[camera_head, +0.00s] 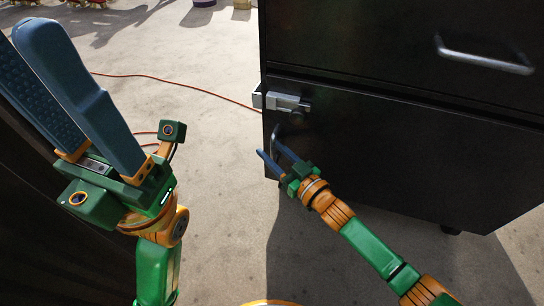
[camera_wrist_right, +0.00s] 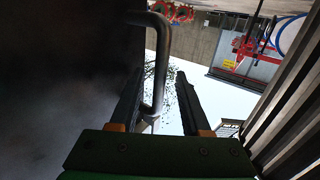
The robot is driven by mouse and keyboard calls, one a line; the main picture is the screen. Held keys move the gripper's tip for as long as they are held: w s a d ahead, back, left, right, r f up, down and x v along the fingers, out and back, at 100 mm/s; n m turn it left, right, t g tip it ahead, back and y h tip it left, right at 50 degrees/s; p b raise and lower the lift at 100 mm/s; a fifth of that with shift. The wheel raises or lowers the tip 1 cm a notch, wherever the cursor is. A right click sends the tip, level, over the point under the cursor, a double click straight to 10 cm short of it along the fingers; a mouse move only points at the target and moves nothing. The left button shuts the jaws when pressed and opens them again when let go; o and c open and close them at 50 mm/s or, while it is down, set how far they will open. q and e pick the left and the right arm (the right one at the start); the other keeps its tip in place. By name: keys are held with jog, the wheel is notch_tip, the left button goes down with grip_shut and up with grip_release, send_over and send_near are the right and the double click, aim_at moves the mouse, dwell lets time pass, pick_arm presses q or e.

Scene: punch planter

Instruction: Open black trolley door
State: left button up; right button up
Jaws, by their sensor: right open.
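The black trolley (camera_head: 400,150) stands at the right of the head view, with a drawer above and a door (camera_head: 400,160) below. The door looks shut. A grey latch (camera_head: 287,102) sits at its upper left, and a curved metal handle (camera_head: 274,137) is below the latch. My right gripper (camera_head: 267,148) is open at the handle. In the right wrist view the handle (camera_wrist_right: 158,75) shows between the two fingers, nearer the left one; contact cannot be told. My left gripper (camera_head: 20,42) is raised at the upper left, open and empty, away from the trolley.
The drawer has a metal handle (camera_head: 485,57). An orange cable (camera_head: 185,88) runs across the concrete floor (camera_head: 200,60) left of the trolley. The floor in front of the door is clear except for my right arm. A dark surface (camera_head: 40,240) stands at the lower left.

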grip_shut()
dwell(1.4)
